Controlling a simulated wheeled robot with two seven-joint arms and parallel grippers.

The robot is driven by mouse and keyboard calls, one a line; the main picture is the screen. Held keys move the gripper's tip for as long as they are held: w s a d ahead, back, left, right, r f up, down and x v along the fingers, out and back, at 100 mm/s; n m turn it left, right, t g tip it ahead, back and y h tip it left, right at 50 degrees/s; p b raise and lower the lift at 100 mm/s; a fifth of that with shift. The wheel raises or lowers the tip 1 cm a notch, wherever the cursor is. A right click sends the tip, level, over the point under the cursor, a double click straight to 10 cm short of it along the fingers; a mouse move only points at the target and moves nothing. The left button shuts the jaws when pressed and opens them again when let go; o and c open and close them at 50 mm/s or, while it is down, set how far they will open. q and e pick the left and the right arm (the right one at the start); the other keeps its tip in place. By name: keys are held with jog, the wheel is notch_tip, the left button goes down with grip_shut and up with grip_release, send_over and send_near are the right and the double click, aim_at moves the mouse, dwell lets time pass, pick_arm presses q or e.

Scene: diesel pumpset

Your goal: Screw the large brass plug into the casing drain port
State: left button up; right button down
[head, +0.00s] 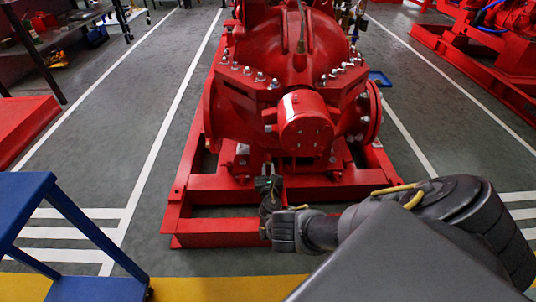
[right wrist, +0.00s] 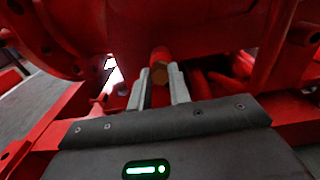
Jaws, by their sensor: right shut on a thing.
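The red pump casing (head: 300,75) stands in the middle of the head view. My right gripper (head: 268,178) reaches in under its lower front, above the red base frame. How deep the plug sits in the drain port is hidden. My left gripper is not in view.
The red base frame (head: 215,232) runs below and beside the casing. A blue stand (head: 80,225) is at the lower left, and a workbench (head: 60,35) at the upper left. Another red machine (head: 500,40) is at the upper right. The grey floor on both sides is mostly clear.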

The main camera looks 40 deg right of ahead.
jog(key=m, duration=0.6)
jog(key=shift+w+r, duration=0.1)
jog(key=m, duration=0.3)
jog(key=shift+d, duration=0.15)
jog(key=m, duration=0.3)
jog(key=shift+w+a, duration=0.1)
jog(key=shift+a, duration=0.1)
jog(key=c, duration=1.2)
grip_release()
jog(key=shift+w+a, duration=0.1)
jog(key=shift+c, duration=0.2)
jog(key=shift+s, duration=0.2)
